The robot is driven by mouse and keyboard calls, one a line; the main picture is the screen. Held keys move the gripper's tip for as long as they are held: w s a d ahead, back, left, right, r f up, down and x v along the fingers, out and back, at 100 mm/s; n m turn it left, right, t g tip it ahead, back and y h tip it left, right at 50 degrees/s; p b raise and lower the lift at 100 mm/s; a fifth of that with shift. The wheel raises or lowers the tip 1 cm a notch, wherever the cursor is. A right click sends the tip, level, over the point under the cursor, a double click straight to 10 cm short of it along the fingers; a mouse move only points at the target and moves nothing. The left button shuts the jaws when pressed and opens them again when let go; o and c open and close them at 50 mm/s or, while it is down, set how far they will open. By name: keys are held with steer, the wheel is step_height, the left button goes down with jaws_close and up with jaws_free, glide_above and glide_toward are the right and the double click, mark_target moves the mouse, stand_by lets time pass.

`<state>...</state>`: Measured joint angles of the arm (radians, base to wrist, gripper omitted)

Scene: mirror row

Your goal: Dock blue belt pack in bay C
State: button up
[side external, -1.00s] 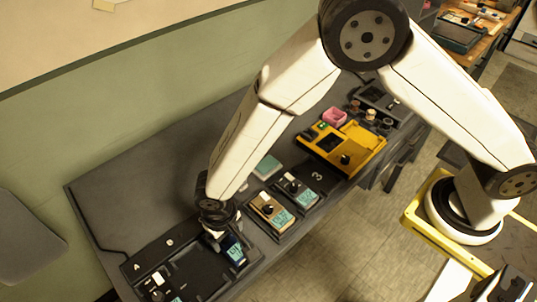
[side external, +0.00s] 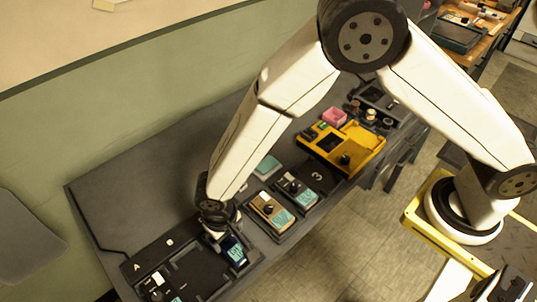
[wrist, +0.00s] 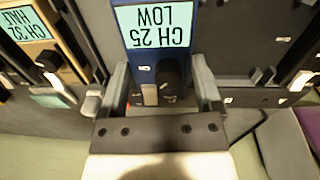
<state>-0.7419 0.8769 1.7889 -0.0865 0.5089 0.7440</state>
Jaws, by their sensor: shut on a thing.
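The blue belt pack (wrist: 150,60) has a pale cyan screen reading "CH 25 LOW", upside down in the wrist view, and a black knob. My gripper (wrist: 162,88) is shut on it, with a grey finger along each side. In the side view the blue pack (side external: 235,250) is at the right end of the black dock (side external: 192,272), under my gripper (side external: 217,229). The letters A and B show along the dock's far edge. The C label is hidden by my gripper. I cannot tell whether the pack is fully seated.
A pack with a cyan screen (side external: 160,289) sits at the dock's A end. To the right are a tan pack (side external: 271,211) and another pack (side external: 297,190) in a dock marked 3. Farther right is a yellow case (side external: 367,152).

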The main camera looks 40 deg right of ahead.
steer(key=shift+f, duration=1)
stand_by(0.9)
steer(key=o, duration=1.2)
steer(key=shift+c, duration=0.2)
steer(key=shift+a+r, duration=0.15)
steer(key=shift+r, duration=1.8)
steer(key=shift+a+r, duration=0.1)
steer(key=shift+r, duration=1.85)
steer(key=w+d+r+t, duration=0.1)
steer(key=d+r, duration=0.2)
steer(key=d, duration=0.5)
steer(key=w+d+r, duration=0.1)
steer(key=d+r, duration=0.3)
steer(key=d, duration=0.3)
steer(key=s+d+r, duration=0.1)
steer(key=s+d, duration=0.2)
steer(key=d, duration=0.4)
steer(key=s+d+r+t, duration=0.1)
steer(key=s+d+r, duration=0.1)
steer(key=d, duration=0.5)
steer(key=shift+s+d+r+m+t+y, duration=0.15)
steer(key=shift+s+d+m+t+y, duration=0.2)
steer(key=shift+s, duration=0.55)
